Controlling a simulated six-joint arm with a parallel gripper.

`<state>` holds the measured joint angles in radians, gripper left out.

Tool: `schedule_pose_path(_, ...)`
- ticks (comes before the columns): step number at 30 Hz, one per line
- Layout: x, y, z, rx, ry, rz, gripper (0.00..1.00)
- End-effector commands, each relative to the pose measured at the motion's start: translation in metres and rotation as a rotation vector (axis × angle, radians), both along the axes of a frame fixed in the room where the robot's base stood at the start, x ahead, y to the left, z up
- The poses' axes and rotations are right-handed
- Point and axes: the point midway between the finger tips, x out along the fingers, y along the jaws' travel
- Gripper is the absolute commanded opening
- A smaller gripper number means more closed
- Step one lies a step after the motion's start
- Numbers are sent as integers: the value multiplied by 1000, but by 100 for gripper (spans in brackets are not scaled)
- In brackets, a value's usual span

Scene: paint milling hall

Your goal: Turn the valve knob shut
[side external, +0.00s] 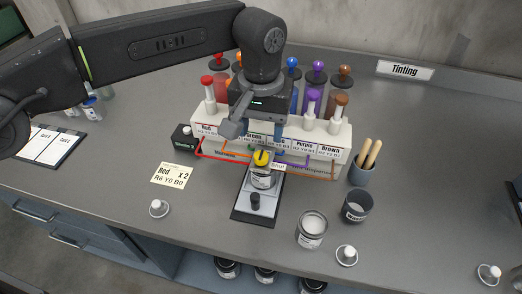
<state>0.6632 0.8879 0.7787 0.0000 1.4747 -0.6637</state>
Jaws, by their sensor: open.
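The yellow valve knob (261,157) sits at the front of the white tinting rack (340,135), above a small can (262,180). A small label reading "Shut" (278,166) is just right of the knob. My gripper (257,140) points down in front of the rack, just above the knob, and is open. Its fingertips are hard to make out, so I cannot tell if they touch the knob. The can stands on a dark-edged stand (242,211) with a black round piece (255,201) at its front.
Colored tubes with plungers (313,100) stand in the rack, and colored pipes run along its front. The right counter is mostly clear.

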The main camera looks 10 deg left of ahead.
Motion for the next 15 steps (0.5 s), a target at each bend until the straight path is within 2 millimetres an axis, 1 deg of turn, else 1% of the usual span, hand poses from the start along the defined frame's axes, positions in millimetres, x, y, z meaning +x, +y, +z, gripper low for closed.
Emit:
schedule_pose_path(1, -1, 1, -12, 3, 4, 0, 57)
schedule_pose_path(6, 0, 1, -43, 2, 3, 0, 57)
schedule_pose_path(9, 0, 0, -57, 2, 2, 0, 57)
schedule_pose_path(15, 0, 0, -70, 0, 0, 0, 57)
